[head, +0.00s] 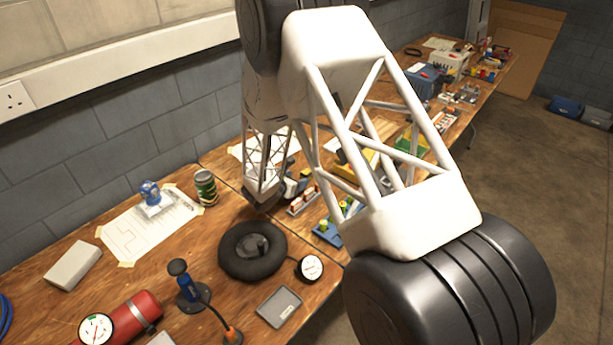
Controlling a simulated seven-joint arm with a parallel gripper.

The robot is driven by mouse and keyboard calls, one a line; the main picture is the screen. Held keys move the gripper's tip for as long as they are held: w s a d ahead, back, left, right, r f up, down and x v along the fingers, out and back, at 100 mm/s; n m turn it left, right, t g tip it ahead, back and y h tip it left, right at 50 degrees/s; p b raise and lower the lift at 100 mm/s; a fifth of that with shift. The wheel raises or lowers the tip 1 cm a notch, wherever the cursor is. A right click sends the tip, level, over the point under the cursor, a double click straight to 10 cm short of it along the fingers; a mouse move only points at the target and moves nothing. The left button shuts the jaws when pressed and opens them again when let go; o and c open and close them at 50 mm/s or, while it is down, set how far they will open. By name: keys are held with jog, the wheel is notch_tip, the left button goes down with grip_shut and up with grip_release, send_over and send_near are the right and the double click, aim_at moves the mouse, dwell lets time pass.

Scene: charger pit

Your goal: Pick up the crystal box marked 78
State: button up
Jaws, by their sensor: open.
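I cannot make out a crystal box marked 78; no such number is readable in the head view. Small parts lie along the bench beside and behind my arm, among them a red and white item (303,201) and a blue tray (328,233) with yellow-green pieces. Their markings are too small to read. My white lattice arm crosses the middle of the view and covers part of the bench. Its far end reaches down over the wooden bench near the small parts. My gripper itself cannot be made out there.
On the wooden bench (222,310) stand a black ring (253,264), a dial gauge (310,268), a grey flat case (279,306), a blue stand (192,294), a red cylinder (133,316) and a green can (205,186). A drawing sheet (135,233) lies at left.

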aim_at(303, 176)
jog(key=shift+x, duration=2.6)
jog(key=shift+d+r, duration=0.15)
jog(key=c, duration=1)
jog(key=shift+r, duration=0.1)
jog(key=shift+r, duration=4.9)
